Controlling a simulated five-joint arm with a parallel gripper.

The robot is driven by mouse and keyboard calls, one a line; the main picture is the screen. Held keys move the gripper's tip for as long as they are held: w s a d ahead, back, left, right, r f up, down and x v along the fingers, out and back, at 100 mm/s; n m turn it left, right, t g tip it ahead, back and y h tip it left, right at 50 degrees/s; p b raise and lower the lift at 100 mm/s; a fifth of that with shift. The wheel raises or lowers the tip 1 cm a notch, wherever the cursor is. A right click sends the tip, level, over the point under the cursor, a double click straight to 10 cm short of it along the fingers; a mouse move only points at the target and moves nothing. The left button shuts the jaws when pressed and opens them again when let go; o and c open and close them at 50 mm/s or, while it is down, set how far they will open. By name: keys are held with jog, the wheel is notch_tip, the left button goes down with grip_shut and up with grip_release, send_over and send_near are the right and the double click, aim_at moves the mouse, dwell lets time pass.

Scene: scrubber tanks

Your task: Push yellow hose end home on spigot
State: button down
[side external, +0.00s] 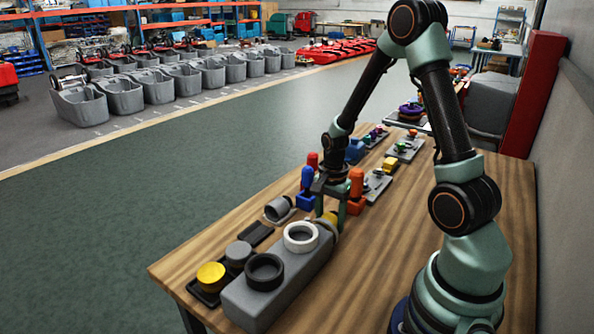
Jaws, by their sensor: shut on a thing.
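The yellow hose end (332,217) shows as a small yellow patch at the far end of a grey block (283,290). My gripper (330,210) points down there, shut on the yellow hose end, with one finger on each side of it. The fingers and the block's white ring hide much of the hose end. I cannot make out the spigot or tell whether the hose end touches it. A white ring (300,229) and a black ring (264,259) stand on top of the block.
A yellow cap (211,273) and a grey cap (238,250) sit left of the block. A grey cup (278,207) lies behind them. Blue-handled (307,180) and orange-handled (356,183) pieces stand close to my gripper. The wooden table (400,225) is bare at right.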

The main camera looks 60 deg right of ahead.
jog(key=shift+a, duration=0.65)
dwell(0.5)
jog(key=shift+c, duration=0.2)
grip_release()
notch_tip(320, 180, up, 12)
jog(key=s+a+r+n+t, duration=0.1)
jog(key=a+r+n+t, duration=0.1)
jog(key=a+r+n, duration=0.3)
jog(key=s+a+r+n+t, duration=0.2)
jog(key=a+r+n, duration=0.3)
jog(key=a+n, duration=0.4)
jog(key=n+t, duration=0.1)
jog(key=n, duration=0.3)
jog(key=shift+r+t, duration=0.3)
jog(key=shift+r, duration=0.05)
